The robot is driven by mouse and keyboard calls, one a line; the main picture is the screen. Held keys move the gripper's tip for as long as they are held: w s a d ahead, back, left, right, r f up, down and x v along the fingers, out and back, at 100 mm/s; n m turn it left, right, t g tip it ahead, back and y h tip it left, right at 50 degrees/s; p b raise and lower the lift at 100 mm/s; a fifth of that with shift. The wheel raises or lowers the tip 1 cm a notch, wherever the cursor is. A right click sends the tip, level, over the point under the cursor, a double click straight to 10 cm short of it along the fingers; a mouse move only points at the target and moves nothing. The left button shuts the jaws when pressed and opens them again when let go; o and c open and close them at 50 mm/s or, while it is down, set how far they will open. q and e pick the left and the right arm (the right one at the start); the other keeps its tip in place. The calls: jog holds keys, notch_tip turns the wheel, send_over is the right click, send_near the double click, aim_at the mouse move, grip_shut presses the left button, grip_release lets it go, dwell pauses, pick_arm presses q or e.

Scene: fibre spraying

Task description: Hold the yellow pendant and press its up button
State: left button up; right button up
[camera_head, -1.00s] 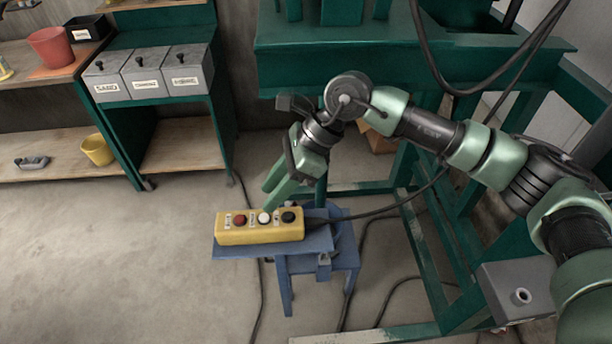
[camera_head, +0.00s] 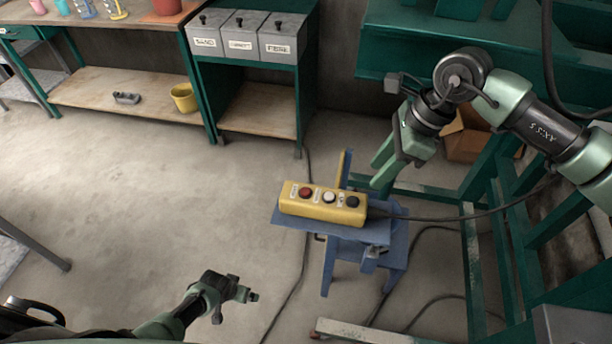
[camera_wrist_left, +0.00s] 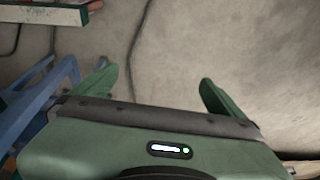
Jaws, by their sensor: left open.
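The yellow pendant (camera_head: 322,204) lies on a small blue stool (camera_head: 348,235), with a red, a white and a black button facing up in the head view. Labels sit beside the buttons, too small to read. My right gripper (camera_head: 378,174) hangs just above and behind the pendant's right end, apart from it, fingers pointing down; its opening is unclear. My left gripper (camera_head: 250,296) is low at the front, left of the stool, away from the pendant. In the left wrist view my left gripper (camera_wrist_left: 160,88) is open and empty above bare floor.
A black cable runs right from the pendant. The green machine frame (camera_head: 480,235) stands at right. Blue stool legs (camera_wrist_left: 45,105) show left in the wrist view.

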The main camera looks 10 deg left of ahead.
aim_at(305, 193)
pick_arm(q)
jog(key=w+r+t, duration=0.1)
jog(key=w+r, duration=1.3)
jog(key=w, duration=0.2)
jog(key=w+d+r+h, duration=0.1)
jog(key=w+r, duration=0.3)
jog(key=r, duration=0.5)
jog(key=w+r, duration=0.4)
jog(key=r, duration=0.5)
jog(key=s+d+r+m+g, duration=0.25)
jog(key=d+r, duration=0.45)
jog(key=r, duration=0.5)
jog(key=s+d+m, duration=0.2)
jog(key=d, duration=0.1)
jog(key=s+d+r+m+g, duration=0.1)
jog(key=s+d+m, duration=0.1)
jog(key=d, duration=0.2)
jog(key=s+d+r+m, duration=0.1)
jog(key=s+d+m, duration=0.2)
jog(key=d, duration=0.1)
jog(key=shift+d+g+y, duration=0.1)
jog(key=shift+g+y, duration=0.15)
jog(key=shift+y, duration=0.15)
jog(key=shift+s+f, duration=0.2)
jog(key=shift+f, duration=0.1)
notch_tip(305, 193, down, 7)
jog(key=shift+f, duration=0.15)
